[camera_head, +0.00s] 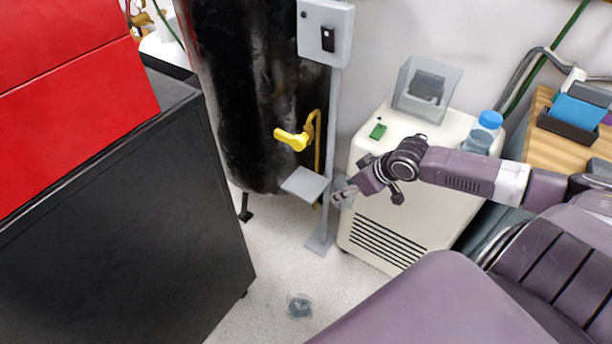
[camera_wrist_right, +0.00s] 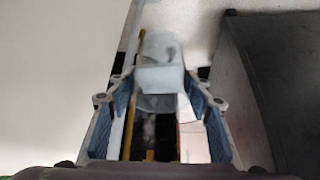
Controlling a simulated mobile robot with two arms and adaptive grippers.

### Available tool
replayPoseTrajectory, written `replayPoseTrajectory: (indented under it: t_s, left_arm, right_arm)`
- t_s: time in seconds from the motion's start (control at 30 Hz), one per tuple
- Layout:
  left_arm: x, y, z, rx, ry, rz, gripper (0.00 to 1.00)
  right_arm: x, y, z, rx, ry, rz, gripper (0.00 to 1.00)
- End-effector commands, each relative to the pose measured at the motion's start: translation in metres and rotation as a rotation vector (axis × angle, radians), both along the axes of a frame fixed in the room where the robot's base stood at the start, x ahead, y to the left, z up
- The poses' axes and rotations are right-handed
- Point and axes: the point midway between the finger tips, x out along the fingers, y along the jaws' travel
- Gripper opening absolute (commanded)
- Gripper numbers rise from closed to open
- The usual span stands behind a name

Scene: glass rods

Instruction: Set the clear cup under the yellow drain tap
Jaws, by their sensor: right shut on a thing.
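The yellow drain tap (camera_head: 293,140) sticks out of the lower part of a tall black tank. A small grey plate (camera_head: 305,184) is fixed on a thin post just below the tap. My right gripper (camera_head: 346,192) is just right of this plate, lower than the tap. It is shut on the clear cup (camera_head: 338,187), which is small and partly hidden by the fingers in the head view. In the right wrist view the pale, see-through cup (camera_wrist_right: 160,78) shows between the blue-padded fingers of the gripper (camera_wrist_right: 158,100). My left gripper is not in view.
A cream-coloured cabinet (camera_head: 388,225) stands below and behind my right arm. A clear box (camera_head: 440,85) and a blue-capped bottle (camera_head: 484,132) stand on it. A black cabinet (camera_head: 120,220) is at the left. A clear round thing (camera_head: 299,307) is on the floor.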

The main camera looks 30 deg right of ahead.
Motion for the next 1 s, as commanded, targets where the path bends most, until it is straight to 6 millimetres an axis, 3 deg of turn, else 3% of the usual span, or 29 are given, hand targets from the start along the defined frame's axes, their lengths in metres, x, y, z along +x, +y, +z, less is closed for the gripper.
replayPoseTrajectory:
  t_s: [0.7,1.0]
  left_arm:
    - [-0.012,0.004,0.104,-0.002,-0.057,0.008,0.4]
    - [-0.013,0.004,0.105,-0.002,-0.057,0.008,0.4]
  right_arm:
    - [0.122,0.026,-0.001,0.004,-0.002,-0.001,0.22]
    - [0.145,0.03,-0.001,0.001,0.0,0.0,0.22]
